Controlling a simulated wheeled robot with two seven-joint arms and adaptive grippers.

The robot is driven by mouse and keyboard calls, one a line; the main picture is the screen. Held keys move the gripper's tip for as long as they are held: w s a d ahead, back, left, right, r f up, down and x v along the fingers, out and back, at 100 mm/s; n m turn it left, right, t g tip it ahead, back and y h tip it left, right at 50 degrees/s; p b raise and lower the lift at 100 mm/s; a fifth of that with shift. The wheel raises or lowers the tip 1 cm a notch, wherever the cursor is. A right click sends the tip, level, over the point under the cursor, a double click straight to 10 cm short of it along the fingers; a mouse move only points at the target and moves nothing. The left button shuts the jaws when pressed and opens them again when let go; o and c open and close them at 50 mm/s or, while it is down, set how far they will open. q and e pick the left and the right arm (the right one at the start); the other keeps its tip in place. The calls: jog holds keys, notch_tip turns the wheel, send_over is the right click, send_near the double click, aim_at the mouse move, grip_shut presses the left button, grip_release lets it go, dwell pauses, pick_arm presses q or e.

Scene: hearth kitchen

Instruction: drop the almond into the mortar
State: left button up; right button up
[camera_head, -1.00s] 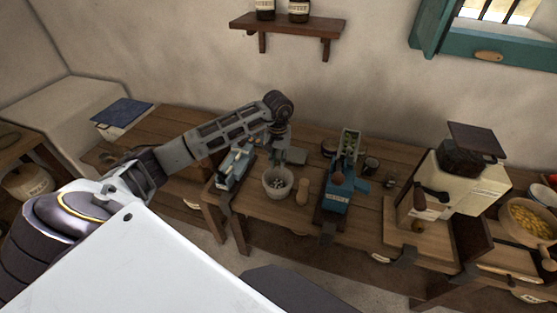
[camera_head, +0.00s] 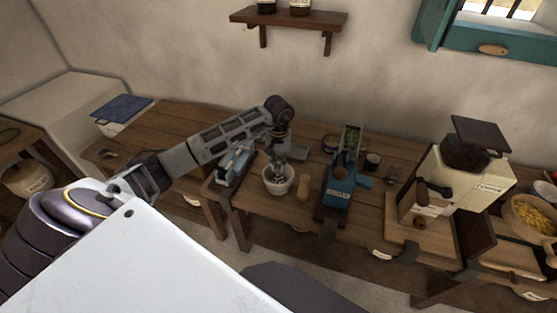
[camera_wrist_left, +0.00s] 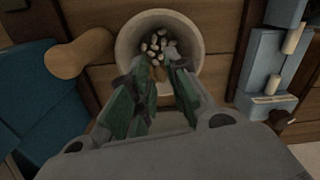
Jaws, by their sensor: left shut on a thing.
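The pale mortar (camera_head: 279,188) stands on the wooden bench. In the left wrist view the mortar (camera_wrist_left: 124,43) holds several small whitish pieces (camera_wrist_left: 156,42). My left gripper (camera_head: 279,158) points down from above, its fingertips at the mortar's mouth. In the left wrist view my left gripper (camera_wrist_left: 156,78) has its fingers close together over the near part of the bowl. A small brown almond (camera_wrist_left: 157,73) shows between the fingertips, partly hidden by them. My right gripper is in neither view.
A blue device (camera_head: 339,188) is farther right, and a grey-blue device (camera_head: 236,164) is close on the left. A cream grinder (camera_head: 455,185) stands at the right.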

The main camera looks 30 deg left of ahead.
pick_arm(q)
jog(key=shift+f+b, duration=1.05)
jog(key=shift+f, duration=0.3)
jog(key=o, duration=0.8)
jog(key=shift+r+p, duration=2.05)
jog(key=shift+r, duration=2.45)
jog(key=shift+s+f, duration=0.1)
